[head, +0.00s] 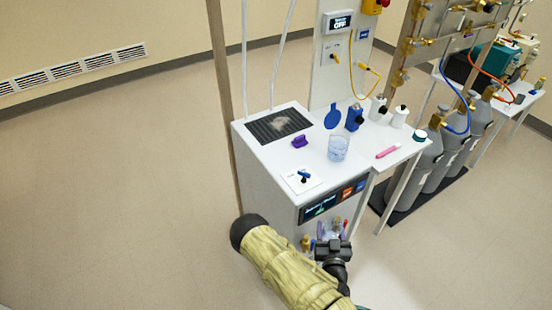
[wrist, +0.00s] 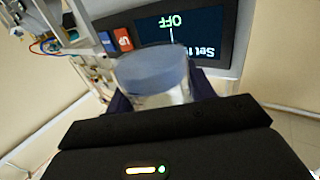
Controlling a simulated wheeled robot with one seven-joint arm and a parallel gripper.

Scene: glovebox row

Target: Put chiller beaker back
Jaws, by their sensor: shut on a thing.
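My gripper (head: 332,234) is low in front of the white cabinet's (head: 270,195) front face, below its control panel (head: 333,200). In the wrist view its dark fingers stand on both sides of a clear vessel (wrist: 152,76) with a blue-grey round top, and the gripper is shut on it. It looks like a beaker; whether the blue-grey part is liquid or a lid is unclear. In the head view the held vessel is small and hard to make out. Another clear beaker (head: 338,147) with pale blue contents stands upright on the cabinet top.
Grey gas cylinders (head: 430,155) stand at the right. The floor at the left is clear.

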